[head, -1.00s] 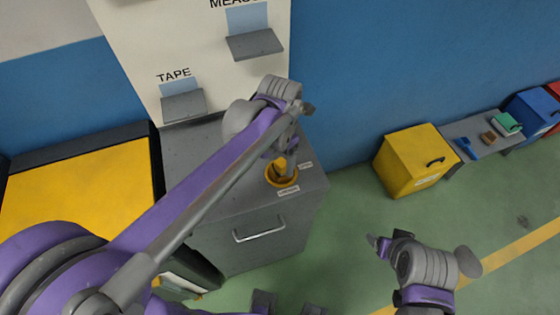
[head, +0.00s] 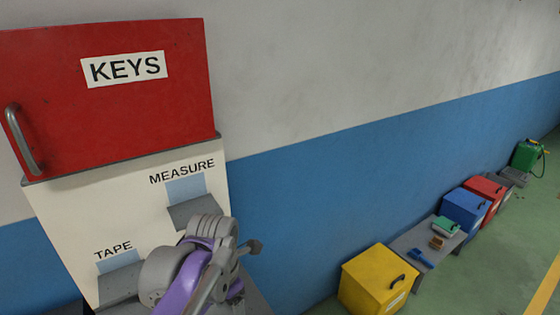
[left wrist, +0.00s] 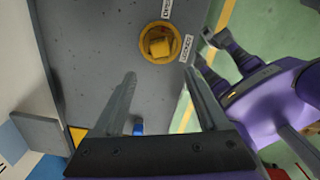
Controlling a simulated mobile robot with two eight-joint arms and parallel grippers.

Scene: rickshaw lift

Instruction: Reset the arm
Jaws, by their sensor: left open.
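My left arm (head: 205,265) reaches up at the bottom of the head view in front of the grey cabinet, and its fingertips are hidden there. In the left wrist view my left gripper (left wrist: 163,85) has its two fingers wide apart with nothing between them. They hang over the grey cabinet top (left wrist: 90,50). A round yellow ring with a yellow piece in it (left wrist: 160,42) sits in the cabinet top beyond the fingertips, apart from them. My right gripper does not show in the head view. Purple and grey parts of my own body show at the right of the left wrist view.
A red KEYS cabinet (head: 110,95) hangs above a white board (head: 130,230) with MEASURE (head: 192,212) and TAPE (head: 118,285) shelves. A yellow box (head: 375,282), a low grey table (head: 430,243), a blue box (head: 465,208) and a red box (head: 487,190) line the wall. Green floor is clear at right.

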